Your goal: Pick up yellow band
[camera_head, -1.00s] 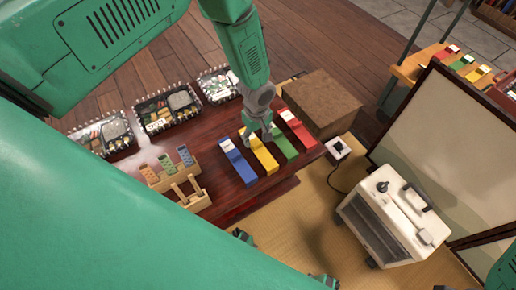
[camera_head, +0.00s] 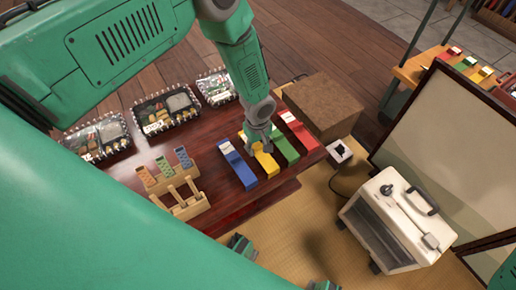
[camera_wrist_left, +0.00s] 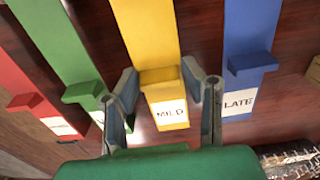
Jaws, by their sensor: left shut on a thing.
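The yellow band (camera_head: 267,165) is a long flat strip with a raised block and a white "MILD" label. It lies on the dark red wooden table (camera_head: 222,205) between the blue and green bands. In the left wrist view the yellow band (camera_wrist_left: 148,35) runs up from between the fingers. My left gripper (camera_head: 262,148) is down at its labelled end, shut on it, with one finger on each side near the raised block. The same gripper (camera_wrist_left: 163,80) shows in the left wrist view. My right gripper is not in view.
A blue band (camera_head: 237,165), green band (camera_head: 285,148) and red band (camera_head: 298,131) lie close alongside. A brown box (camera_head: 322,106) and white appliance (camera_head: 393,220) are right.

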